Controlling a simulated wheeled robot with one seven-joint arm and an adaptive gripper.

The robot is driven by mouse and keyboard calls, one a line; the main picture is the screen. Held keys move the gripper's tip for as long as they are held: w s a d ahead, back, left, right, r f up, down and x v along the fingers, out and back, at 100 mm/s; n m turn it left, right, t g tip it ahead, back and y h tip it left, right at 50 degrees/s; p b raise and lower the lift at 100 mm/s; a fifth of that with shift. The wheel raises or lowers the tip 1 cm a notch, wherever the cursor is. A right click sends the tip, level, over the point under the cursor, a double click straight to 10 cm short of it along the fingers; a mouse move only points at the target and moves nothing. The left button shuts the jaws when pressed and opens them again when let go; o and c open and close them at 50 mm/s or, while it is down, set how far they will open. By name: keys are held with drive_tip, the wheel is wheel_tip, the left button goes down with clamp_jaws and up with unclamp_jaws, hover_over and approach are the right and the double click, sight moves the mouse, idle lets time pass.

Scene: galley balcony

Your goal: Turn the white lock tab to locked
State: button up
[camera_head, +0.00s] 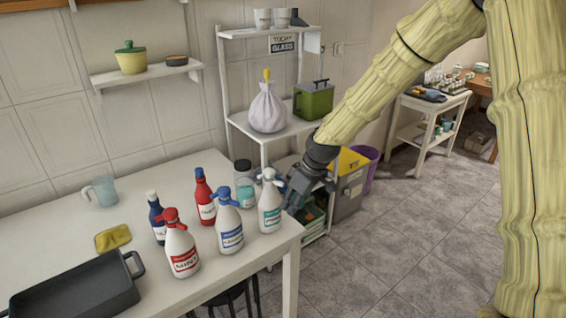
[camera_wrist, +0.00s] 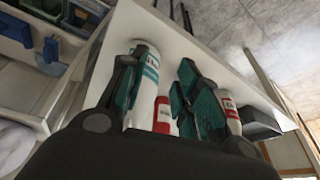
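My gripper (camera_head: 298,186) is at the right end of the white table, beside the head of a white spray bottle with a teal label (camera_head: 270,212). In the wrist view my gripper (camera_wrist: 160,68) has its two fingers apart. The teal-labelled bottle (camera_wrist: 147,75) shows beyond the left finger and partly between the fingers; I cannot tell whether they touch. Two more white spray bottles stand nearby, one with a blue head (camera_head: 229,228) and one with a red head (camera_head: 181,250). I cannot make out a white lock tab; it is too small or hidden.
A red bottle (camera_head: 205,203), a dark blue bottle (camera_head: 157,220) and a jar (camera_head: 244,186) stand close by. A black pan (camera_head: 80,290), yellow cloth (camera_head: 113,237) and clear mug (camera_head: 101,191) lie leftward. A shelf rack (camera_head: 240,118) stands behind. Floor is free at right.

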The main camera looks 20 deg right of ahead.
sight(282, 183)
wheel_tip(282, 183, up, 15)
drive_tip(key=w+d+n+p, duration=0.1)
drive_tip(key=w+d+p, duration=0.1)
drive_tip(key=w+p, duration=0.15)
drive_tip(key=shift+a+p+x, duration=0.15)
drive_tip(key=shift+p+x, duration=0.45)
drive_tip(key=shift+x, duration=2.15)
drive_tip(key=shift+a+p+x, duration=0.15)
drive_tip(key=shift+p+x, duration=0.45)
drive_tip(key=shift+x, duration=2.15)
drive_tip(key=shift+s, duration=0.15)
